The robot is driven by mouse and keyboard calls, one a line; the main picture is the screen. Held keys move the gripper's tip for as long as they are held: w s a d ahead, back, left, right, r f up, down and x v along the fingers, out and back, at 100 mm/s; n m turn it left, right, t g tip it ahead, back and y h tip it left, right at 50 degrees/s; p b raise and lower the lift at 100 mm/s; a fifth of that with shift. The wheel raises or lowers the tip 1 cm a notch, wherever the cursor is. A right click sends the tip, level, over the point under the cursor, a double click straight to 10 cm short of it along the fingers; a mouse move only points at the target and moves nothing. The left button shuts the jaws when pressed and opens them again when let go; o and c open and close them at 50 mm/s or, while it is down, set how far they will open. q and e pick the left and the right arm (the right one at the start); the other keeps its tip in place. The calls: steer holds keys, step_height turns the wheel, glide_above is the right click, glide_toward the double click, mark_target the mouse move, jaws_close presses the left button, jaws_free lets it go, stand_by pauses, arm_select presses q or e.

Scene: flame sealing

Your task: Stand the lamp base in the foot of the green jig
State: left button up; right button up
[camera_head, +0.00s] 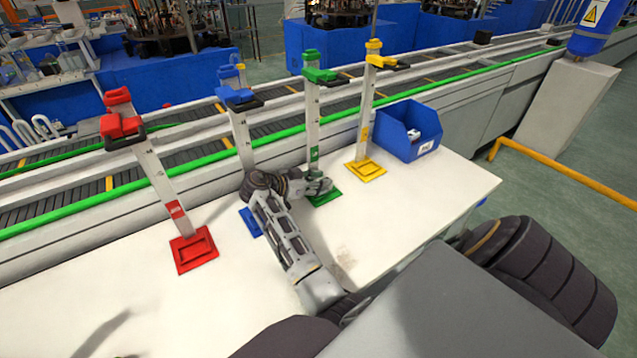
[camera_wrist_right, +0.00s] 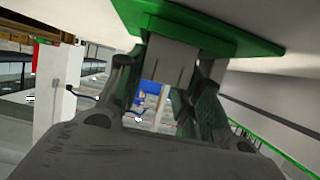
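The green jig stands on the white table, with its green foot (camera_head: 326,196) flat and its pale post (camera_head: 313,120) upright. My right gripper (camera_head: 320,186) is low at this foot, its fingers close to the post. In the right wrist view the green foot plate (camera_wrist_right: 215,35) fills the top. A short pale grey block (camera_wrist_right: 168,62) lies against the plate, between the two fingers of my right gripper (camera_wrist_right: 166,78). It may be the lamp base, but I cannot tell it surely from a jig part. Whether the fingers press on it is unclear. My left gripper is out of view.
The red jig (camera_head: 194,250), blue jig (camera_head: 240,120) and yellow jig (camera_head: 366,171) stand beside the green one. A blue bin (camera_head: 408,130) with small things in it is at the table's right. A conveyor (camera_head: 80,175) runs behind. The table's front right is clear.

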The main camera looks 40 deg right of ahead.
steer(key=o, duration=0.5)
steer(key=shift+r, duration=0.1)
steer(key=shift+r, duration=0.2)
steer(key=shift+w+r, duration=0.1)
steer(key=shift+r, duration=4.8)
steer(key=shift+s+f, duration=0.15)
steer(key=shift+s, duration=0.1)
